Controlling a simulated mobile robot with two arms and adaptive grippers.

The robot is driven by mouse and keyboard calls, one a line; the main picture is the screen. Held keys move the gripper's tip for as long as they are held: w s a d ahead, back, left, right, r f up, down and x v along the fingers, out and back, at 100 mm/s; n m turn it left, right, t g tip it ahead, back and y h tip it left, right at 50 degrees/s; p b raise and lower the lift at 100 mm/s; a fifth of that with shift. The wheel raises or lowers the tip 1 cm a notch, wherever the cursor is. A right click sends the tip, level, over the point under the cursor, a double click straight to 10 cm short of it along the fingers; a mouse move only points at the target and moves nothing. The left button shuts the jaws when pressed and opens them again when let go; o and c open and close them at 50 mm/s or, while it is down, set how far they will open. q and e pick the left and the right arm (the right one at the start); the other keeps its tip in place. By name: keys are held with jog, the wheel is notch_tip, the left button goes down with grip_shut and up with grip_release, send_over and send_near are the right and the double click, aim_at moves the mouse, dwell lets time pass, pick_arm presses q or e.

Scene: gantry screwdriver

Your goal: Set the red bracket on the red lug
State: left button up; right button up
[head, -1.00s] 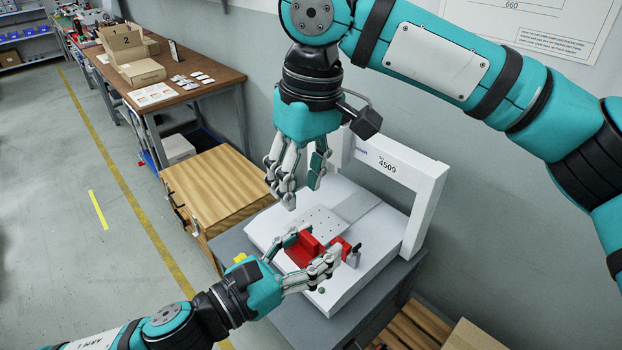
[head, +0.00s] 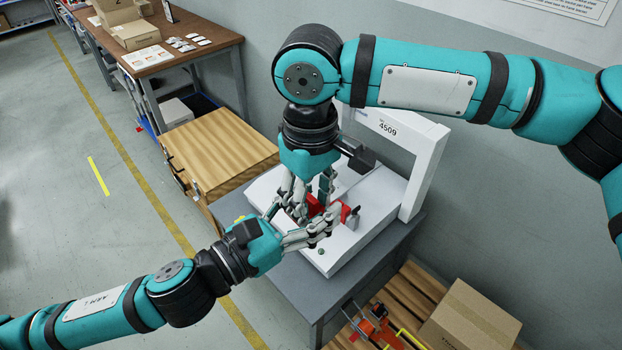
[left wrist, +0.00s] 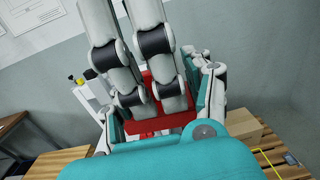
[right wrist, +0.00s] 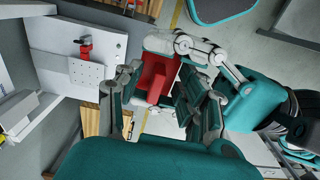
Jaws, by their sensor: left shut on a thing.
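The red bracket (head: 312,206) is held by my left gripper (head: 303,226) above the white gantry plate. In the left wrist view the bracket (left wrist: 163,123) lies between that gripper's fingers. My right gripper (head: 311,198) reaches down from above, with its fingers on both sides of the bracket. In the right wrist view the bracket (right wrist: 157,77) sits between its spread fingers; whether they touch it is unclear. The red lug (head: 346,212) stands on the plate, just right of the bracket, beside a dark knob. The right wrist view shows the lug (right wrist: 86,51) clear of the bracket.
The white gantry (head: 422,160) with its upright frame stands on a grey table (head: 300,296) against the wall. A wooden cabinet (head: 215,150) is to its left. A cardboard box (head: 470,318) and pallet slats lie at lower right. Open floor lies to the left.

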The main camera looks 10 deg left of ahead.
jog(key=shift+f, duration=0.3)
grip_shut()
pick_arm(q)
jog(key=o, duration=1.3)
jog(key=shift+c, duration=0.2)
